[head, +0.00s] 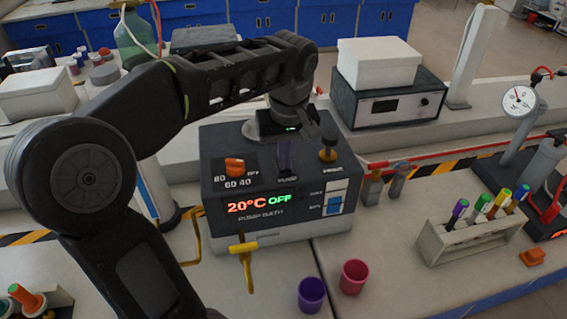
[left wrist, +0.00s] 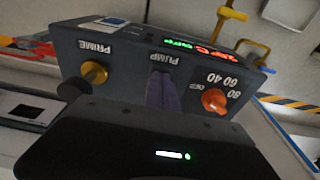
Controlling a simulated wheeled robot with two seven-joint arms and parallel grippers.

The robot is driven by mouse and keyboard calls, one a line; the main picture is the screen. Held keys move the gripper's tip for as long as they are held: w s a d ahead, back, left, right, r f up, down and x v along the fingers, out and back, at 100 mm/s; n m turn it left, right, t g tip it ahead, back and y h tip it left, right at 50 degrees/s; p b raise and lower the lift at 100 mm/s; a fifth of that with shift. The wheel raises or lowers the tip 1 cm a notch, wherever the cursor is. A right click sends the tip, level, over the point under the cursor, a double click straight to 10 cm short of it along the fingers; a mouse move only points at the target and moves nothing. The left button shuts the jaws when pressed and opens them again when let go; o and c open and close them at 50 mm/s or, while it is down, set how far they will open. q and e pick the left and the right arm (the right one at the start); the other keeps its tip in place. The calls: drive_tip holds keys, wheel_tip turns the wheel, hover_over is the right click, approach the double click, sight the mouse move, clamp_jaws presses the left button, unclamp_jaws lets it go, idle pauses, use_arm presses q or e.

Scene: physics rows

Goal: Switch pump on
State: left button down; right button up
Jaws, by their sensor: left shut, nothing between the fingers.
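The dark pump bath unit (head: 278,222) stands on the bench, its display reading 20°C and OFF. A purple PUMP lever (head: 286,156) stands upright on its top, between an orange temperature knob (head: 235,166) and a yellow PRIME knob (head: 328,154). In the left wrist view the unit appears upside down, with the purple lever (left wrist: 162,90) in the middle, the orange knob (left wrist: 214,100) and the yellow knob (left wrist: 94,73). My left gripper (head: 322,128) is shut and empty, above the back of the unit near the PRIME side. Whether it touches anything is unclear. My right gripper is not visible.
A purple cup (head: 311,295) and a pink cup (head: 354,277) stand in front. A rack (head: 470,240) of colored tubes is at right. A yellow tap (head: 243,255) juts out at the unit's front. A white box (head: 378,64) sits on another device behind.

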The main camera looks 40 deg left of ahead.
use_arm(q)
wheel_tip(320, 180, up, 7)
drive_tip(key=p, duration=0.5)
drive_tip(key=shift+f+p, duration=0.1)
drive_tip(key=shift+p, duration=0.2)
idle(0.8)
